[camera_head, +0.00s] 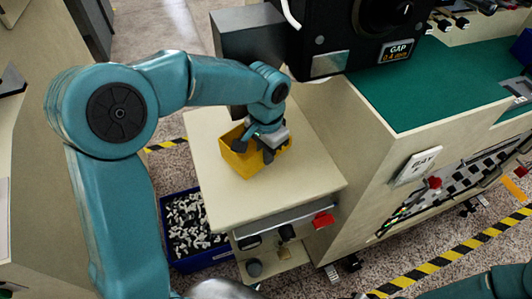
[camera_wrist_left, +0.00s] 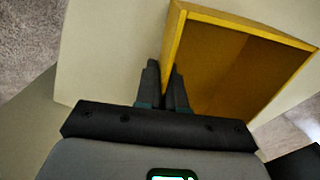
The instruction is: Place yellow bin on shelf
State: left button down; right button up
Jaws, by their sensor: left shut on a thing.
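The yellow bin (camera_head: 241,163) is on or just above the cream top of a small cabinet, which I take as the shelf (camera_head: 210,195); I cannot tell whether it touches. My left gripper (camera_head: 268,150) reaches over the bin's right side and is shut on its wall. In the left wrist view the fingers (camera_wrist_left: 167,85) pinch the near left edge of the bin (camera_wrist_left: 240,65), whose inside looks empty. The fingertips are partly hidden behind the bin wall. My right gripper is not in view; only a teal arm part shows at the lower right.
A blue crate (camera_head: 198,262) of small grey-white parts stands on the floor left of the cabinet. A black machine (camera_head: 350,40) rises behind it. A bench with a green mat (camera_head: 425,95) is at the right. The cabinet top in front of the bin is clear.

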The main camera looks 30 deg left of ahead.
pick_arm(q)
jog(key=shift+f, duration=0.25)
jog(key=shift+s+r, duration=0.1)
jog(key=c, duration=1.7)
grip_release()
jog(key=shift+f, duration=0.25)
jog(key=o, duration=0.5)
jog(key=shift+c, duration=0.2)
jog(key=shift+r, duration=0.1)
jog(key=shift+r, duration=0.25)
notch_tip(320, 180, up, 12)
jog(key=shift+f+p, duration=0.1)
jog(key=shift+p, duration=0.9)
